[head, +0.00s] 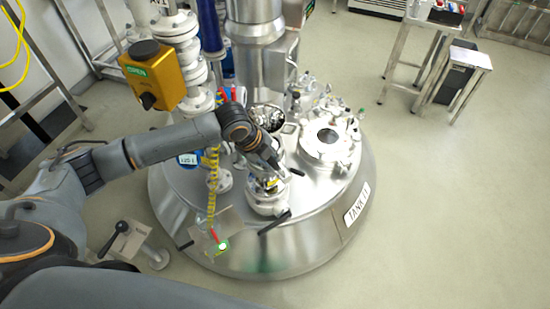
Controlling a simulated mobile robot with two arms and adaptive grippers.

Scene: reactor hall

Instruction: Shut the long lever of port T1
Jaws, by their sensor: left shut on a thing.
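The steel tank (325,225) stands in the middle of the head view, with a plate reading TANK and a number on its right side. A port (267,200) with a round flange sits on its front top. My left gripper (277,169) is over this port, shut on what seems to be the long lever; my fingers hide most of it. A short dark end shows just right of the fingers. Another lever with a black grip (274,222) sticks out at the port's front, apart from my fingers. My right gripper is not in view.
A yellow box with a black knob (154,76) hangs on the pipework at left, near my forearm. A round sight-glass flange (328,141) and several fittings crowd the lid. A coiled yellow hose (212,180) hangs beside the port.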

